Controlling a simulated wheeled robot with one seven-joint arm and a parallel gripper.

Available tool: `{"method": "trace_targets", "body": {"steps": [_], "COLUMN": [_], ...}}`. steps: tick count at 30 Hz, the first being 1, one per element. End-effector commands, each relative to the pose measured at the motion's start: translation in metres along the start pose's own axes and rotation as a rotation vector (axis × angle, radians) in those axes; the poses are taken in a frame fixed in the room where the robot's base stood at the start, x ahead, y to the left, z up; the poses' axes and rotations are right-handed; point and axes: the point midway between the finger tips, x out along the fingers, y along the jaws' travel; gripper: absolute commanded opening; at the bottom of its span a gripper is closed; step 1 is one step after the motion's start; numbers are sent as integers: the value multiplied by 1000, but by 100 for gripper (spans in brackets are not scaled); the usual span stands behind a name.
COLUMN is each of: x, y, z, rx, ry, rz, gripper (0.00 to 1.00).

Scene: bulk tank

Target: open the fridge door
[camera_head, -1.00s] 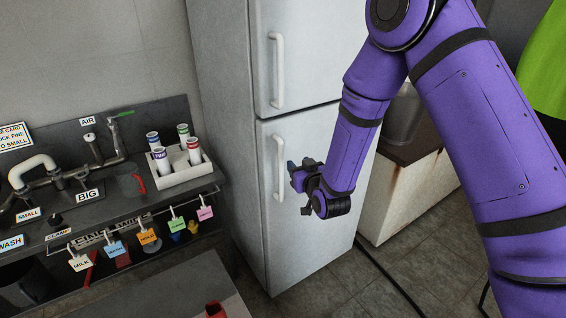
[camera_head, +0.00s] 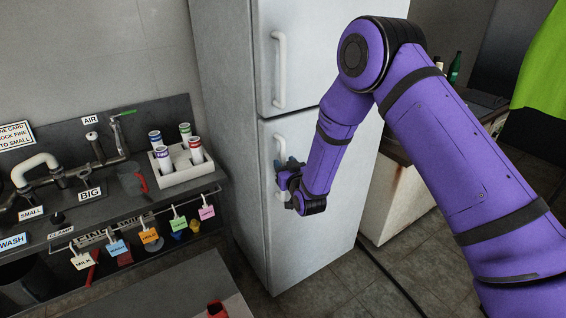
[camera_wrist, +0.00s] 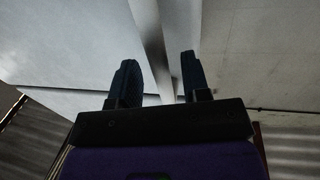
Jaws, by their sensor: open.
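The pale grey fridge (camera_head: 225,120) stands upright with an upper door (camera_head: 330,40) and a lower door (camera_head: 325,225), both closed. The upper door has a white vertical handle (camera_head: 279,70). The lower door has a similar handle (camera_head: 281,152), its middle partly hidden by my gripper. My gripper (camera_head: 284,180) is at the lower handle. In the wrist view my gripper (camera_wrist: 158,85) is open, and a pale vertical bar, apparently the handle (camera_wrist: 152,40), runs between its two dark fingers. I cannot tell whether the fingers touch it.
A dark counter (camera_head: 110,220) at the left holds a white tray (camera_head: 178,173) of tubes, pipes and hanging coloured tags. A white cabinet (camera_head: 400,200) and green bottle (camera_head: 455,68) are at the right. A dark cable lies on the tiled floor (camera_head: 350,290).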

Motion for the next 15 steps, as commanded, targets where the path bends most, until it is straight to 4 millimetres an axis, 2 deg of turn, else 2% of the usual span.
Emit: {"method": "trace_targets", "body": {"steps": [6, 15], "x": [16, 18], "y": [0, 0], "z": [1, 0], "rx": [0, 0], "ry": [-2, -1], "rz": [0, 0], "gripper": [43, 43]}}
